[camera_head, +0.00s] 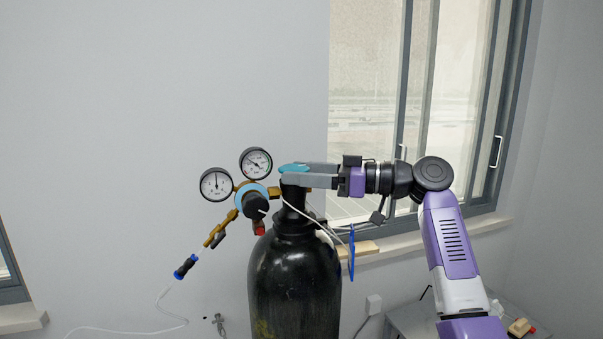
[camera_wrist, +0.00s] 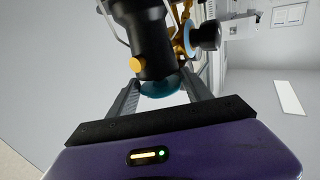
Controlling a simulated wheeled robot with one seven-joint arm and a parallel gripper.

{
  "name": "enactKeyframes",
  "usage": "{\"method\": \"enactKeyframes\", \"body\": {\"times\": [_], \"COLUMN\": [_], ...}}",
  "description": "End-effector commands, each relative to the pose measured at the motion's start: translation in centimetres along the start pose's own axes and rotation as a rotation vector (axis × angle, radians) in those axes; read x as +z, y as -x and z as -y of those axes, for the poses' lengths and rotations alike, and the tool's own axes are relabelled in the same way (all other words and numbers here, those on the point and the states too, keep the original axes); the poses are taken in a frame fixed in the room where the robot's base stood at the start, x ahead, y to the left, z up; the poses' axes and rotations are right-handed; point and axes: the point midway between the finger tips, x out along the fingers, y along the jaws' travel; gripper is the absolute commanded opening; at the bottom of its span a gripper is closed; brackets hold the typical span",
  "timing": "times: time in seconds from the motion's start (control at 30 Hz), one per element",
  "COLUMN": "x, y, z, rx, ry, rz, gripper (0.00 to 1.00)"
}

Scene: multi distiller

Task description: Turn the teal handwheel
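The teal handwheel (camera_head: 293,168) sits on top of the black gas cylinder (camera_head: 295,275). My gripper (camera_head: 290,178) reaches in level from the right, with its grey fingers at the handwheel. In the head view the near finger covers part of the wheel. In the wrist view the handwheel (camera_wrist: 160,86) lies between the two finger ends of my gripper (camera_wrist: 160,82), one on each side. The fingers are spread about as wide as the wheel. I cannot tell whether both touch it.
A brass regulator (camera_head: 272,191) with two round gauges (camera_head: 216,184) and a blue-ringed black knob (camera_head: 255,206) sits just left of the handwheel. A hose (camera_head: 168,300) hangs at the lower left. A wall and window stand behind.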

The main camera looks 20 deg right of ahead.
Motion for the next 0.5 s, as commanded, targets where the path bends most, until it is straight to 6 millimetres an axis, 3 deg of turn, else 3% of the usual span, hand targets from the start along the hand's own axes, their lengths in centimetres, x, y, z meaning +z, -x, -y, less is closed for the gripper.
{"method": "enactKeyframes", "body": {"times": [0.5], "x": [0.09], "y": [-0.04], "z": [0.39], "rx": [0.136], "ry": [0.003], "rz": [-0.002], "gripper": [0.18]}}
